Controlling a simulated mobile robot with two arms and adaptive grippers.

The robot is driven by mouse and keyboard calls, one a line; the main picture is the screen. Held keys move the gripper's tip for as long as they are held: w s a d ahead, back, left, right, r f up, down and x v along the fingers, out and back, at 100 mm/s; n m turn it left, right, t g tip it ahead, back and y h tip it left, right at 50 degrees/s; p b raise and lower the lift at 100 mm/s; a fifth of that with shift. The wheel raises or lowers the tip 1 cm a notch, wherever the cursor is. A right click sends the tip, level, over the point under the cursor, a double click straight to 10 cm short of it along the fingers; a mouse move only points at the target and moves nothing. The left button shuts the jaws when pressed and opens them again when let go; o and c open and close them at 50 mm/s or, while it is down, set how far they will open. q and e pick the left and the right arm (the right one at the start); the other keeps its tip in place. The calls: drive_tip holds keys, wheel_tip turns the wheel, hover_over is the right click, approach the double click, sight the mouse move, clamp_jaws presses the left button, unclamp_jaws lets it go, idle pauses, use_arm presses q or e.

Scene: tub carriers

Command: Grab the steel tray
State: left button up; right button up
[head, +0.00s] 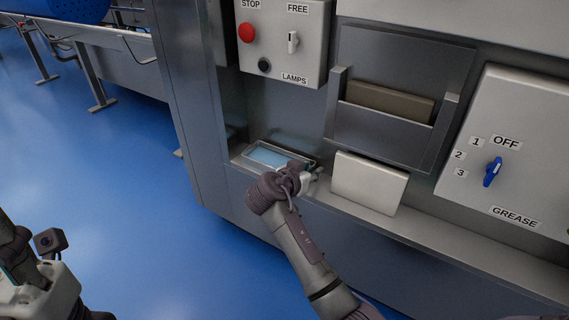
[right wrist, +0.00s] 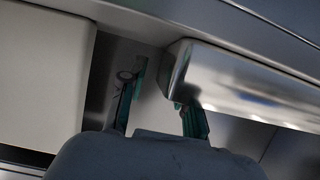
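The steel tray (head: 268,156), a shallow metal tray with a pale blue inside, lies on the ledge of the machine in the head view. My right gripper (head: 312,178) is at its right end. In the right wrist view, the shiny tray wall (right wrist: 245,82) shows close up. The fingers of my right gripper (right wrist: 162,95) are apart there; one overlaps the tray's near edge and the other is beyond its end. I see no firm grip on it. Part of my left arm and gripper (head: 42,288) shows at the lower left, with its fingertips unclear.
A cream plate-like block (head: 369,183) stands on the ledge right of my right gripper. A brown block (head: 390,101) sits in a steel holder above. A control box (head: 283,45) hangs above the tray, and a GREASE box (head: 520,150) is at right. Blue floor lies open at left.

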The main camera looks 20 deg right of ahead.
drive_tip(key=shift+a+r, duration=0.1)
clamp_jaws()
drive_tip(key=shift+r, duration=0.1)
idle(0.4)
